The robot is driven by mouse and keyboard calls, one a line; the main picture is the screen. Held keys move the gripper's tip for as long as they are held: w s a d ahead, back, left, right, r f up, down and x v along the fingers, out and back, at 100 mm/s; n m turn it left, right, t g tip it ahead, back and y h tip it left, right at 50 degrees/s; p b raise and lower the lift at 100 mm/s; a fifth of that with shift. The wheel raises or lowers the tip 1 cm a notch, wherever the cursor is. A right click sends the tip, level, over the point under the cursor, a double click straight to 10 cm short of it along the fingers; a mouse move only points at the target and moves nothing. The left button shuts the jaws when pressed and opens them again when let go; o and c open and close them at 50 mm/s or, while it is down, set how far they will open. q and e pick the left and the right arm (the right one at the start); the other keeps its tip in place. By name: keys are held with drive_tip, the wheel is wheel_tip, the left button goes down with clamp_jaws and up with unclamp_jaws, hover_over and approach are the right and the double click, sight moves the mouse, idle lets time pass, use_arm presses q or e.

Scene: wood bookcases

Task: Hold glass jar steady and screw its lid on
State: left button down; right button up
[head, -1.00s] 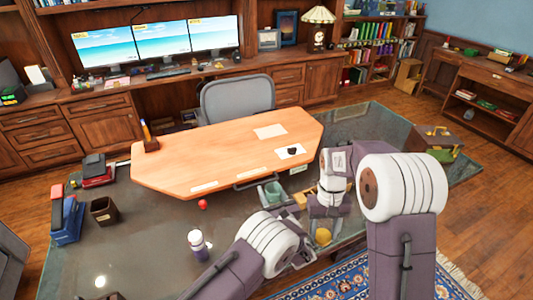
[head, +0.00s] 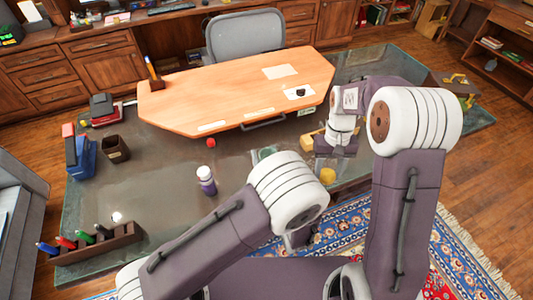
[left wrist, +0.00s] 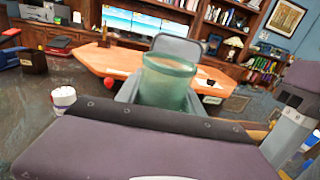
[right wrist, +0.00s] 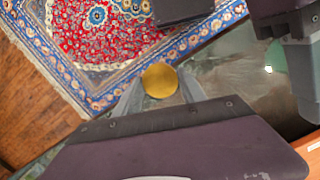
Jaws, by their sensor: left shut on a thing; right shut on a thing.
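The green, see-through glass jar (left wrist: 168,82) stands upright between the fingers of my left gripper (left wrist: 160,98) in the left wrist view. My left gripper is shut on it. In the head view only a bit of the jar (head: 266,152) shows past my left arm. The round gold lid (right wrist: 160,80) is held between the fingers of my right gripper (right wrist: 160,92). The lid also shows in the head view (head: 327,175), to the right of the jar and apart from it.
A white-capped purple bottle (head: 206,181), a red ball (head: 211,143) and a marker rack (head: 96,242) are on the left. A yellowish block (head: 312,139) sits near my right arm.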

drive_tip(key=m, duration=0.3)
drive_tip(key=shift+s+r, duration=0.1)
drive_tip(key=shift+s, duration=0.25)
drive_tip(key=m, duration=0.1)
drive_tip(key=m+y, duration=0.1)
drive_tip(key=m, duration=0.1)
drive_tip(key=shift+s+a+r, duration=0.1)
drive_tip(key=shift+s+r, duration=0.05)
drive_tip(key=shift+r, duration=0.2)
drive_tip(key=r+m, duration=0.1)
drive_tip(key=m, duration=0.1)
drive_tip(key=a+r+m, duration=0.1)
drive_tip(key=m, duration=0.1)
drive_tip(key=r+m+t, duration=0.1)
drive_tip(key=m, duration=0.1)
drive_tip(key=shift+w+a+r, duration=0.15)
drive_tip(key=shift+w+a, duration=0.15)
drive_tip(key=shift+w, duration=0.1)
drive_tip(key=a+r+m, duration=0.6)
drive_tip(key=a+r, duration=0.9)
drive_tip(key=a, duration=0.1)
drive_tip(key=shift+t+y, duration=0.4)
drive_tip(key=shift+d, duration=0.1)
drive_tip(key=shift+f, duration=2)
